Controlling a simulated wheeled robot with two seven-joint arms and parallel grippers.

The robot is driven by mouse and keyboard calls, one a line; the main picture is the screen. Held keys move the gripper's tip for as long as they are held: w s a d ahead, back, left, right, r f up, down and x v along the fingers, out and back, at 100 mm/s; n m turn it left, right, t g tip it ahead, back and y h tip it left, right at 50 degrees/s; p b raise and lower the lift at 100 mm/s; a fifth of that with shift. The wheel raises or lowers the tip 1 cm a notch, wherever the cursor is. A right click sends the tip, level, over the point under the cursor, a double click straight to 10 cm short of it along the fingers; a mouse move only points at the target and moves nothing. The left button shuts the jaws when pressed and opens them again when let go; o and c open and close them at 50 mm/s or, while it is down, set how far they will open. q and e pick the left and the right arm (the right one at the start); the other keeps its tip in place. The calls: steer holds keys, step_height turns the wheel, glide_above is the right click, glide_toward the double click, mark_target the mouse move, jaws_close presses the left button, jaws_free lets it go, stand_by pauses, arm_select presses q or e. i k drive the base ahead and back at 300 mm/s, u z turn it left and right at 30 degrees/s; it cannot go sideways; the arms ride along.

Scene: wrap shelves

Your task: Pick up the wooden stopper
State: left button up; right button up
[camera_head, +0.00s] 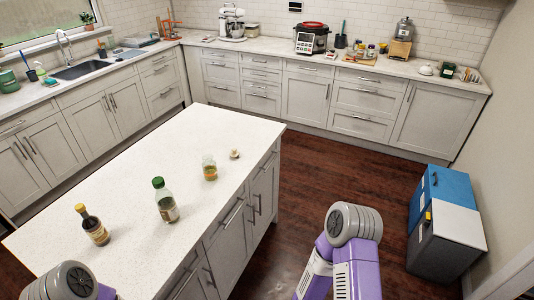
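A small light-tan piece, which looks like the wooden stopper (234,153), lies on the white top of the kitchen island (205,125), near its right edge. An open-looking glass jar (209,168) with amber contents stands just to its left and nearer to me. Parts of both my arms show at the bottom of the head view, one at the lower left corner and one right of the island. Neither of my grippers is in view.
A green-capped bottle (165,202) and a dark bottle (92,225) stand on the island toward the near left. The island's far end is clear. A blue and grey bin (443,222) stands on the floor at right. Counters with appliances line the back and left walls.

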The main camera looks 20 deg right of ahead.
mark_target(235, 154)
steer(key=z, duration=1.55)
steer(key=i, duration=2.9)
steer(key=u, duration=3.7)
